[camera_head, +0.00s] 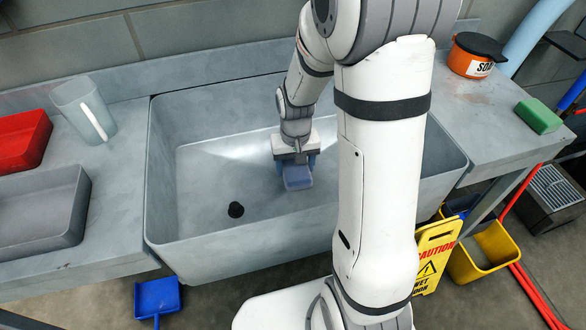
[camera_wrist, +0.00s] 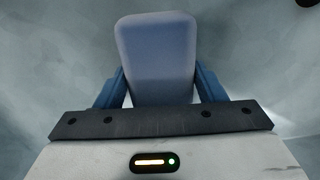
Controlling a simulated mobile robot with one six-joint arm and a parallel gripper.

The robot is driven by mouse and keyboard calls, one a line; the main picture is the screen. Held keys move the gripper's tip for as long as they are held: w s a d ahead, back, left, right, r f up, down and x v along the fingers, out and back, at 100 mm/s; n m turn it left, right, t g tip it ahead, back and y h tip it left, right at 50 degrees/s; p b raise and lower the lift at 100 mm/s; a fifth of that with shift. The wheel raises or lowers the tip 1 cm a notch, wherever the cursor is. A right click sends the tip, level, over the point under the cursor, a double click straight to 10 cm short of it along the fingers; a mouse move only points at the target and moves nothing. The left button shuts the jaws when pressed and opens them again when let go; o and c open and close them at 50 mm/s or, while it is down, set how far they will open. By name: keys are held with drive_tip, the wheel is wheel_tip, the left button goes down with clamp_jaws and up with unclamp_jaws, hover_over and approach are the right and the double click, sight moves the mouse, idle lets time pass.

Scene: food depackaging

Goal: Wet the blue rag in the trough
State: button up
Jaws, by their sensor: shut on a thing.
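A blue rag (camera_head: 298,178), shaped like a rounded block, is held in my gripper (camera_head: 296,165) inside the grey trough (camera_head: 160,232). In the wrist view the rag (camera_wrist: 156,55) sits between the two blue fingers of my gripper (camera_wrist: 158,88), which are shut on its sides. The rag is over the trough's floor, to the right of a black round drain plug (camera_head: 236,210). I cannot tell whether the rag touches the floor or whether the trough holds water.
A clear jug (camera_head: 80,108), a red tray (camera_head: 22,138) and a grey tray (camera_head: 70,235) stand on the left counter. An orange pot (camera_head: 470,60) and a green sponge (camera_head: 538,116) are on the right counter. A yellow bucket (camera_head: 485,255) and caution sign (camera_head: 432,258) stand below.

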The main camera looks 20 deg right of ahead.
wheel_tip(320, 180, up, 21)
drive_tip(key=p, duration=1.5)
drive_tip(key=shift+r, duration=0.15)
idle(2.2)
wheel_tip(320, 180, up, 4)
drive_tip(key=p, duration=0.3)
idle(0.8)
drive_tip(key=w+f, duration=0.3)
drive_tip(key=f, duration=0.4)
drive_tip(key=w+f+n, duration=0.1)
drive_tip(key=w+f, duration=0.3)
drive_tip(key=f, duration=0.4)
drive_tip(key=shift+w+a, duration=0.25)
drive_tip(key=shift+a, duration=0.05)
